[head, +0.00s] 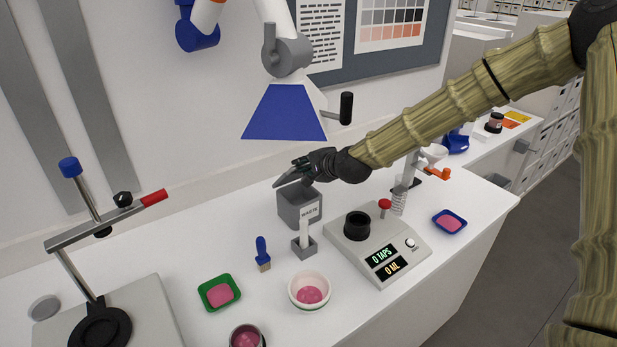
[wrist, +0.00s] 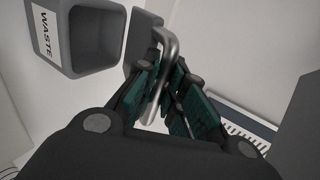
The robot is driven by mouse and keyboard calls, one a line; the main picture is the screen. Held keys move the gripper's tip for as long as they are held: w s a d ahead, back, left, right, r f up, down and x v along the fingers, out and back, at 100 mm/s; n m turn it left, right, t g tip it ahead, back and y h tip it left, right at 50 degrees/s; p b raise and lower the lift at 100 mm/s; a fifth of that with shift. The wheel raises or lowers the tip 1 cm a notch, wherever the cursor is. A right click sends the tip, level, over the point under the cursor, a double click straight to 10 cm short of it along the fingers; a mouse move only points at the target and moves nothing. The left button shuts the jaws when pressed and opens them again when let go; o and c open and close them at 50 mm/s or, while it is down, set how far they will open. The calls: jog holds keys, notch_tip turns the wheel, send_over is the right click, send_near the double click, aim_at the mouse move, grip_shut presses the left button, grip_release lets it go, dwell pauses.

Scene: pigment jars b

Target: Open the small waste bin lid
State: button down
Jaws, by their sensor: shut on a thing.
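The small grey waste bin (head: 297,207) stands on the white bench, with a label reading WASTE on its front. It also shows in the wrist view (wrist: 106,68), where I look into its open, empty-looking inside. Its lid (head: 290,178) is raised and tilted above the bin's opening; part of it shows in the wrist view (wrist: 139,42). My gripper (head: 303,166) is at the lid. In the wrist view its fingers are shut on the lid's curved metal handle (wrist: 169,50). The handle's lower end is between the finger pads.
A tapping device (head: 377,245) with displays stands right of the bin. A small holder with a white item (head: 304,243), a blue brush (head: 262,253), a white bowl (head: 309,291) and a green tray (head: 207,307) stand in front. A blue hood (head: 284,112) hangs above.

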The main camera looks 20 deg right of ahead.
jog(key=shift+w+a+r, duration=0.2)
jog(key=shift+w+r, duration=0.35)
jog(key=shift+w, duration=0.05)
jog(key=c, duration=1.5)
grip_release()
jog(key=shift+v, duration=6)
